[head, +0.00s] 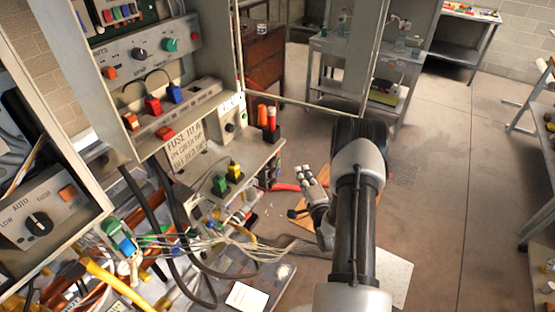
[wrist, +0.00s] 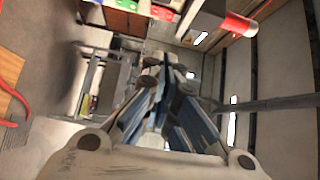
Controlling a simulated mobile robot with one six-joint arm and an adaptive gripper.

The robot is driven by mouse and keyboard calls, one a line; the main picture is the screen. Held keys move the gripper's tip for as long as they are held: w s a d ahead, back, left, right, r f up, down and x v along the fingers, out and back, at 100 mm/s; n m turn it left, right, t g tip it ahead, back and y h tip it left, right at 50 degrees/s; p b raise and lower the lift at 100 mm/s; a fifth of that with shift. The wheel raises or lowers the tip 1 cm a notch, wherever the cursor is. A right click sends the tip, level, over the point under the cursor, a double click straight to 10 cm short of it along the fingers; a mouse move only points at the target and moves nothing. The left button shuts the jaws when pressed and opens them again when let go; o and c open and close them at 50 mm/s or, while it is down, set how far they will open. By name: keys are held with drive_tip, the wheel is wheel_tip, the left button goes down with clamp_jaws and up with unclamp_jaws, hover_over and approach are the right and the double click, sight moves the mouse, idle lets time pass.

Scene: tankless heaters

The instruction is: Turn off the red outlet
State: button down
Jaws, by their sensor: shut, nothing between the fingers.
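In the head view, an upright red plug-like piece (head: 271,118) stands on a black base at the right end of the grey lower panel, beside an orange one (head: 262,112). A yellow plug (head: 234,172) and a green plug (head: 219,185) sit further forward on that panel. Higher up, a red plug (head: 153,105) and a blue plug (head: 174,93) sit in a shelf-like panel. My gripper (head: 309,175) is shut and empty, to the right of the lower panel and apart from it. Its fingers (wrist: 165,68) meet in the wrist view, with a red cylinder (wrist: 238,24) beyond.
An open cabinet door (head: 368,60) hangs above and behind my arm. Loose wires (head: 215,243) and a yellow pipe (head: 108,280) crowd the lower left. A workbench (head: 360,65) stands at the back. The floor on the right (head: 440,170) is largely clear.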

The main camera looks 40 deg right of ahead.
drive_tip(key=shift+s+a+f+m+t+h, duration=0.2)
drive_tip(key=shift+s+f+m, duration=0.25)
drive_tip(key=shift+s, duration=0.15)
drive_tip(key=shift+s+a+f+m+t+h, duration=0.1)
drive_tip(key=shift+s+a+f+m, duration=0.1)
drive_tip(key=shift+s+f+m, duration=0.3)
drive_tip(key=shift+s+r, duration=0.1)
drive_tip(key=w+a+b+x, duration=0.1)
drive_tip(key=a+b+x, duration=0.1)
drive_tip(key=x, duration=1)
drive_tip(key=shift+w+a+r, duration=0.15)
drive_tip(key=shift+w, duration=0.25)
